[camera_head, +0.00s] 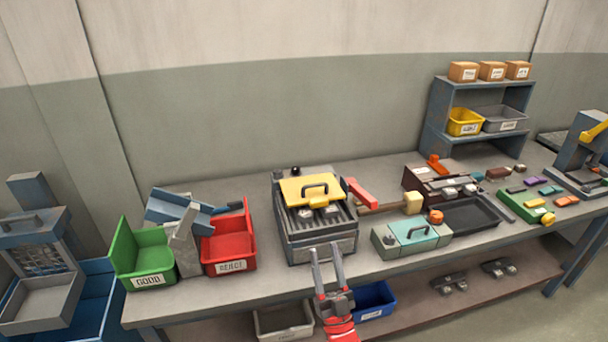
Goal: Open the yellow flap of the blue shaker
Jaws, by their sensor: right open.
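The shaker (292,250) is a dark blue-grey box at the middle of the bench. Its yellow flap (293,189), with a dark bar handle (315,187), lies over the back part of its top. Metal pieces (328,211) show on the slatted top in front of the flap. I cannot tell how far the flap is tilted. My right gripper (325,250), with grey fingers and red parts, is open and empty. It appears in front of the shaker's front face, below the flap in the picture. My left gripper is not in view.
A red bin (229,267) and a green bin (150,264) stand to the left. A grey bin (283,322) and a blue bin (374,300) sit below the bench edge.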

